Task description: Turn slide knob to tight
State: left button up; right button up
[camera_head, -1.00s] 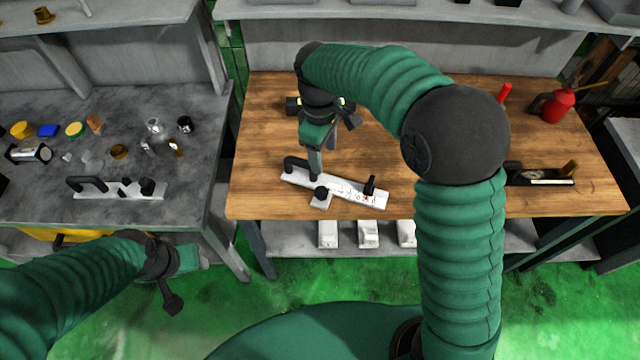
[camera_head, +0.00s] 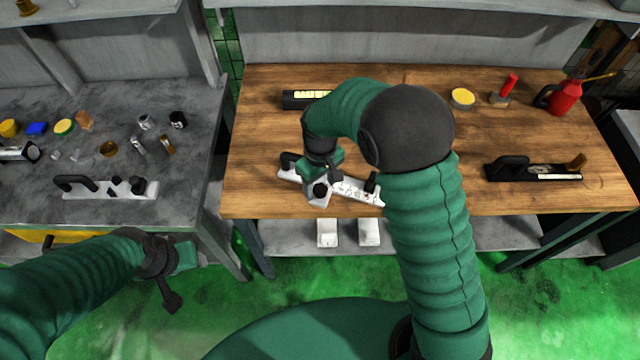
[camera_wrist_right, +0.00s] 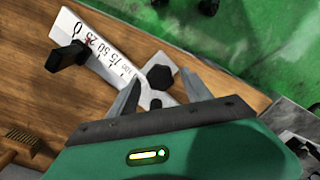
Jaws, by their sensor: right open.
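A white slide tool (camera_head: 352,190) with a printed scale lies on the wooden bench, with a black handle at its left end and a black upright piece toward its right. Its black slide knob (camera_head: 320,190) sits on a small block. My right gripper (camera_head: 325,178) is over the tool, close to this knob. In the right wrist view, the knob (camera_wrist_right: 160,76) lies between the two open fingertips of the gripper (camera_wrist_right: 160,84); contact cannot be told. Scale numbers show on the tool (camera_wrist_right: 112,62). My left gripper (camera_head: 184,256) hangs off the benches at lower left; its jaws are unclear.
A similar white tool (camera_head: 108,190) and several small items lie on the grey bench. A black tool (camera_head: 535,170), a red oil can (camera_head: 565,97) and a yellow-topped tin (camera_head: 462,98) are on the wooden bench. White boxes (camera_head: 327,232) stand on the lower shelf.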

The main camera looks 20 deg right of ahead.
jog(key=shift+s+f, duration=0.1)
jog(key=shift+f, duration=0.25)
grip_shut()
